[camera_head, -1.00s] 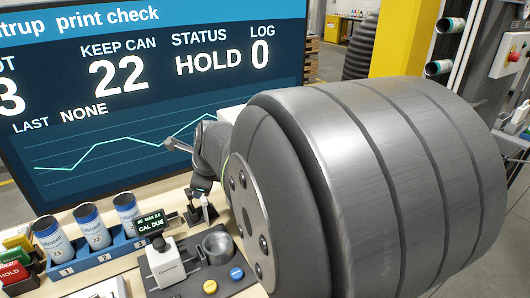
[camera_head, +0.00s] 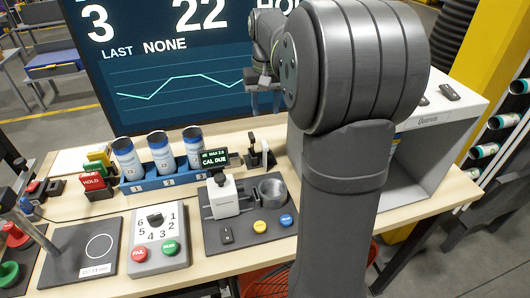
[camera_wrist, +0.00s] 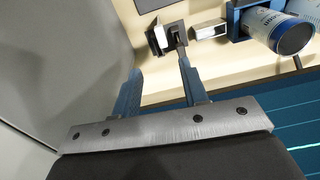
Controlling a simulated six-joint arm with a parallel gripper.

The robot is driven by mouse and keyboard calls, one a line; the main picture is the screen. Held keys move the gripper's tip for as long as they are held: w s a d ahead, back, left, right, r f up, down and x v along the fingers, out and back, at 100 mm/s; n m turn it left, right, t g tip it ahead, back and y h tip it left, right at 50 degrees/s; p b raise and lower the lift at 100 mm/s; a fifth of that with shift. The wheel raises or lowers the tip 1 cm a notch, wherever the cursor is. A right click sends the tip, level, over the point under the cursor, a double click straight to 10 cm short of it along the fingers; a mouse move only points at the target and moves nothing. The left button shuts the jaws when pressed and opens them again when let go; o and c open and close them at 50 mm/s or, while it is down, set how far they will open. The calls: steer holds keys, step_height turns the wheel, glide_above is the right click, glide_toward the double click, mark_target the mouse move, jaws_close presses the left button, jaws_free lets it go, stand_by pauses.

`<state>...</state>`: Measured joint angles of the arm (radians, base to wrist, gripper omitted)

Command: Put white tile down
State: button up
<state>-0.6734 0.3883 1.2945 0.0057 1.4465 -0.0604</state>
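What looks like the white tile (camera_wrist: 160,36) stands tilted in a small dark stand (camera_wrist: 179,35) at the top of the wrist view. In the head view the stand (camera_head: 260,153) is right of the cans and behind the gauge; the tile is hard to make out there. My gripper (camera_head: 263,98) is above and behind the stand, in front of the screen, partly hidden by my arm. In the wrist view my gripper (camera_wrist: 160,77) has its two blue fingers apart, with nothing visible held between them. The tile appears beyond the fingertips, apart from them.
A blue rack (camera_head: 165,182) holds three cans left of the stand. A "CAL DUE" display (camera_head: 213,158), white gauge (camera_head: 226,197) and grey cup (camera_head: 272,189) stand nearby. The large screen (camera_head: 165,70) rises behind. A grey-white booth (camera_head: 440,150) is right. Bench room between is narrow.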

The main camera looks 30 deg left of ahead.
glide_toward(265, 153)
steer(key=shift+n, duration=0.3)
steer(key=f, duration=0.3)
steer(key=w+f, duration=0.1)
steer(key=f, duration=0.1)
steer(key=shift+a+f, duration=0.2)
steer(key=shift+f, duration=0.15)
steer(key=shift+a+f, duration=0.2)
steer(key=shift+f, duration=2.5)
jaws_close()
